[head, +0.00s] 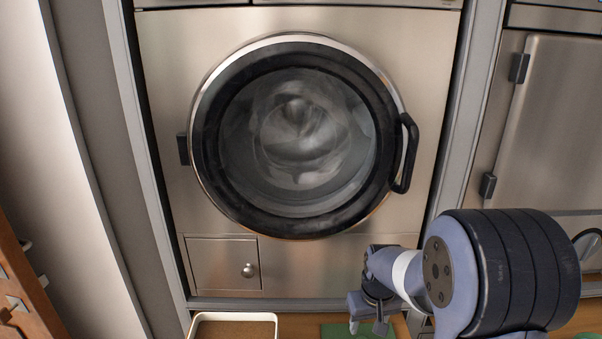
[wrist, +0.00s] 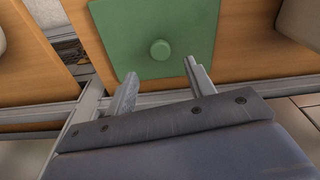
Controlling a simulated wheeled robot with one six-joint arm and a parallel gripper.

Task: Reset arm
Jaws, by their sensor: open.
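My gripper (wrist: 161,70) shows in the wrist view with its two fingers apart and nothing between them. Beyond the fingertips is a green panel (wrist: 118,35) with a round green knob (wrist: 160,49), lying on a wooden surface. In the head view my gripper (head: 368,312) hangs low, right of centre, in front of the washer's lower edge and over the green panel (head: 338,330). My arm reaches in from the lower right. I cannot tell the exact gap between the fingers and the panel.
A front-loading washer (head: 340,270) stands ahead, its round door (head: 300,135) shut, handle (head: 406,153) on the right. A small hatch (head: 215,265) is at its lower left. A white-rimmed tray (head: 233,316) lies left of my gripper. A steel cabinet (head: 550,130) stands right.

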